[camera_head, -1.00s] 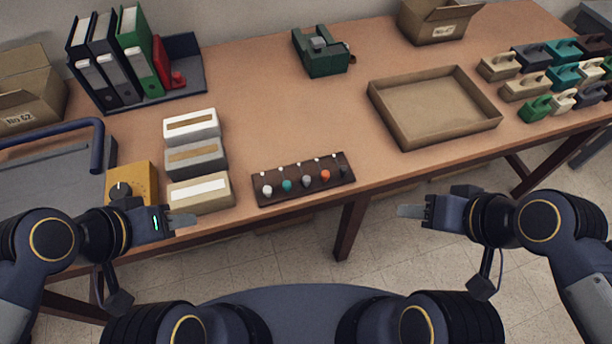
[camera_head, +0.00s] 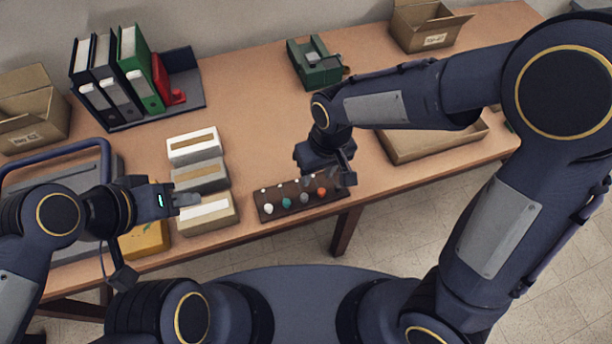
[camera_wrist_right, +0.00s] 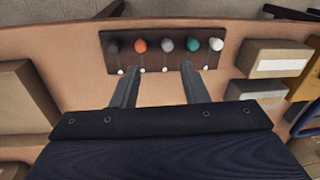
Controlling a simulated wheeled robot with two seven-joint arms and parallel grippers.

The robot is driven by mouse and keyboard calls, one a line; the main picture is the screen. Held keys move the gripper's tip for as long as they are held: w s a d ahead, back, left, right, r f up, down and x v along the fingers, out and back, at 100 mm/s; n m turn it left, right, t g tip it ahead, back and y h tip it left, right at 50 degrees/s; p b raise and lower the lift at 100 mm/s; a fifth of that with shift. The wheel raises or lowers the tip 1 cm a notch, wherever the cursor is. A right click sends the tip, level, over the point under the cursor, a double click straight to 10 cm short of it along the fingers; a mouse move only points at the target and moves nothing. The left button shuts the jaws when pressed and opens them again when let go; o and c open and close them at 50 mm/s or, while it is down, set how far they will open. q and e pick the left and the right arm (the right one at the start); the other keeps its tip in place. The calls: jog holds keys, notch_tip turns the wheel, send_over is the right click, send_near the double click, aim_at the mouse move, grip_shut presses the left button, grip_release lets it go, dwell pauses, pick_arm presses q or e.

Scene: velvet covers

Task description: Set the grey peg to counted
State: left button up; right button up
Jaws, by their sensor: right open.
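A dark brown board (camera_head: 262,213) lies near the table's front edge with a row of coloured pegs. The grey peg (camera_head: 304,197) is the middle one, between the teal peg (camera_head: 286,202) and the orange peg (camera_head: 321,191). The right wrist view also shows the grey peg (camera_wrist_right: 167,45), with a row of small white dots on the board's far side. My right gripper (camera_wrist_right: 158,72) is open and empty at that far side, its fingertips short of the pegs. My left gripper (camera_head: 187,199) is over the boxes left of the board; its jaw opening is unclear.
A shallow tray (camera_head: 425,152) is to the right, partly hidden by my right arm. A green tape dispenser (camera_head: 315,63) and a binder rack (camera_head: 185,88) stand farther back. Bare tabletop lies between them.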

aim_at(304, 195)
jog(key=shift+n+h, duration=0.6)
jog(key=shift+h, duration=0.1)
jog(key=a+f, duration=0.1)
jog(key=a, duration=0.1)
jog(key=a+f, duration=0.1)
jog(key=shift+w+a+f+p, duration=0.1)
jog(key=shift+w+f+p, duration=0.2)
jog(key=shift+p, duration=0.05)
notch_tip(304, 195, down, 8)
jog(key=b, duration=0.6)
pick_arm(q)
jog(key=f, duration=0.4)
jog(key=shift+w+d+f, duration=0.1)
jog(key=shift+w+f, duration=0.15)
jog(key=shift+w, duration=0.1)
pick_arm(e)
grip_shut()
